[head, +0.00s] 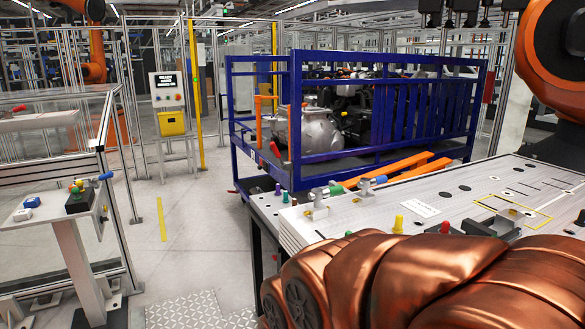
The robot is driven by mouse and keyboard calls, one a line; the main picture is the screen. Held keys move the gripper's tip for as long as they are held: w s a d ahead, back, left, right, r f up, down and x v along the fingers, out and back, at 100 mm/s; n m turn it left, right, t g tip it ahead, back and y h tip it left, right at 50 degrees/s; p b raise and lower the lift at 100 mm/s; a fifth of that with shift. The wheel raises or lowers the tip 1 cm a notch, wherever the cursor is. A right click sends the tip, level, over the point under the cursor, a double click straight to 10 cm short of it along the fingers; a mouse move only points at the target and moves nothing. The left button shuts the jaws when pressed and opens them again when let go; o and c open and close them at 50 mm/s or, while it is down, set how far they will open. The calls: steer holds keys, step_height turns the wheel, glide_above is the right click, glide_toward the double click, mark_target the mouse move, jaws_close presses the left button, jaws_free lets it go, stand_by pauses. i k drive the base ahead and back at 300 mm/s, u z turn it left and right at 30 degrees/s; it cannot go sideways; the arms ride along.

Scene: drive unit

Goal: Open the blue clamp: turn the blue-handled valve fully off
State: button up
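A blue handle (373,181) sits on a small metal clamp at the left part of the white worktable (430,195). It lies roughly level, pointing right. A similar clamp with a green handle (334,190) is just left of it. A second blue handle (105,176) shows at the far left, beside a black box with coloured knobs on a small stand; I cannot tell which of the two is the task's valve. My gripper is not in view, so nothing shows it touching either handle.
A blue cage (380,153) with metal engine parts stands behind the table. Orange bars (400,168) lie at the table's back edge. Yellow (398,224) and red pegs stand near its front. An orange robot arm (555,60) is at upper right. Floor at left centre is clear.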

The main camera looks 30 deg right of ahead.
mark_target(364, 184)
steer(key=z, duration=0.1)
steer(key=i, duration=1.75)
steer(key=z, duration=1)
steer(key=i, duration=0.55)
steer(key=z, duration=0.35)
